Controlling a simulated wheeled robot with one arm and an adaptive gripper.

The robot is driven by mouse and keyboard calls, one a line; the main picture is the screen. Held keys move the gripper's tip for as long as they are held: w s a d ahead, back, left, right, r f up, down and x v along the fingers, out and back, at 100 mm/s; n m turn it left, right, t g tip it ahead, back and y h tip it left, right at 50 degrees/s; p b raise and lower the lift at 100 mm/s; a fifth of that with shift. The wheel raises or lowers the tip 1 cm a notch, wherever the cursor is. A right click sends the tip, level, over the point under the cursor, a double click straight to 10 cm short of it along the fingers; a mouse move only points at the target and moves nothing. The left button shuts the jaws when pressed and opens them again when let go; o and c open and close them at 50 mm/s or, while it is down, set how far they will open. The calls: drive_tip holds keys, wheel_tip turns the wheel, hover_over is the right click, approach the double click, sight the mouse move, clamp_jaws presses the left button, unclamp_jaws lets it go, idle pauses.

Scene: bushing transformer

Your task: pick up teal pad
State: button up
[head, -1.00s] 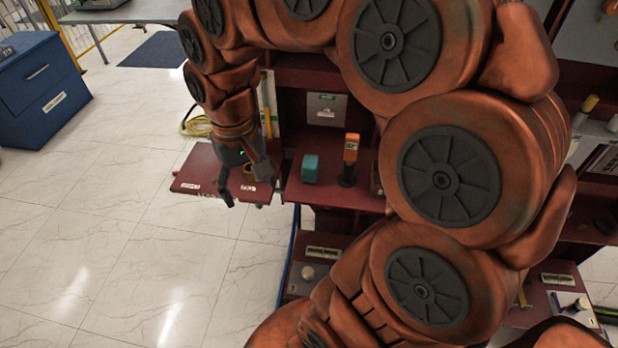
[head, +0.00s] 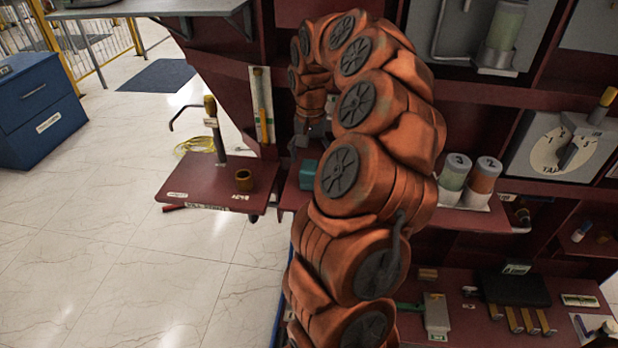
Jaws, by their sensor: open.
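The teal pad (head: 307,174) lies on a dark red shelf (head: 292,197) near the middle of the head view. My arm covers its right side. My gripper (head: 304,146) is just above and behind the pad in the picture, pointing down. A grey finger shows on its left, and the rest is largely hidden by my arm links. The gripper is open, and I see nothing in it. I cannot tell whether it touches the pad.
A red side shelf (head: 200,190) at left holds an upright handle (head: 213,130) and a brass cup (head: 243,180). Two numbered cylinders (head: 470,174) stand right of my arm. A dial panel (head: 563,145) is at far right. A blue cabinet (head: 38,100) stands far left; floor between is clear.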

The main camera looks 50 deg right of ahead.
sight(309, 165)
drive_tip(key=shift+a+f, duration=0.2)
drive_tip(key=shift+f, duration=3)
drive_tip(key=c, duration=1.2)
drive_tip(key=shift+c, duration=0.2)
drive_tip(key=shift+r, duration=0.1)
drive_tip(key=shift+r, duration=1.55)
drive_tip(key=shift+s+r, duration=0.15)
drive_tip(key=shift+s, duration=0.05)
drive_tip(key=s+a+b, duration=0.1)
drive_tip(key=s+a, duration=0.1)
drive_tip(key=s, duration=0.5)
drive_tip(key=s+a+r, duration=0.1)
drive_tip(key=s, duration=0.7)
drive_tip(key=shift+a+r+b, duration=0.2)
drive_tip(key=shift+a+b, duration=0.15)
drive_tip(key=shift+a, duration=0.05)
drive_tip(key=shift+s, duration=0.1)
